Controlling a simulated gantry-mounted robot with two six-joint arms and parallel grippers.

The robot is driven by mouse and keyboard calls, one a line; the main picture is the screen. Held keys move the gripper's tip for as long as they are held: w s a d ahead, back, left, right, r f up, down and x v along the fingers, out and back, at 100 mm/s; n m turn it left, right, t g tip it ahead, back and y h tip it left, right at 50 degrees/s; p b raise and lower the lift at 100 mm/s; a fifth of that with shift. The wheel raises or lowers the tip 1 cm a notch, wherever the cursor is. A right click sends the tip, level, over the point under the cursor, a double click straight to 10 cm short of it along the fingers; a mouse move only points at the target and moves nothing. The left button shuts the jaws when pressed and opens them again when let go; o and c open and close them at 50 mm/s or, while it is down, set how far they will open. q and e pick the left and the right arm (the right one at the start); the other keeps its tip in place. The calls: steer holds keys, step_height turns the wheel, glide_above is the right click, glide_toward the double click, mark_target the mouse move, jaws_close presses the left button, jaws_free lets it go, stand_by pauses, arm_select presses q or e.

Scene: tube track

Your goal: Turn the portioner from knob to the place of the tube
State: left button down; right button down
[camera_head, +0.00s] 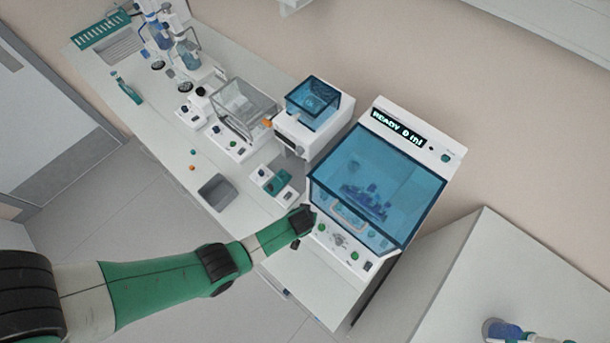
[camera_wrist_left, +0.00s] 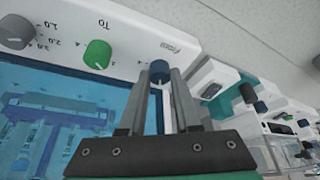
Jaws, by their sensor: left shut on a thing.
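The portioner (camera_head: 392,254) is the large white machine with a blue window and a lit display that seems to begin with READY. Its front panel carries several knobs. The from knob (camera_wrist_left: 159,70) is blue and sits between the fingertips of my left gripper (camera_wrist_left: 160,76), which is shut on it. In the head view my left gripper (camera_head: 308,219) reaches the left end of that panel and hides the knob. A green To knob (camera_wrist_left: 97,54) is beside it. Behind the window a blue rack (camera_head: 365,202) is dimly visible; tubes in it are unclear.
A grey-white counter (camera_head: 480,265) stands on the right.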

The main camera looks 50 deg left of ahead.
arm_select(q)
steer(key=shift+n+g+y, duration=0.3)
steer(key=shift+n+g, duration=0.2)
steer(key=shift+n, duration=1)
steer(key=shift+f, duration=0.1)
steer(key=c, duration=0.6)
jaws_free()
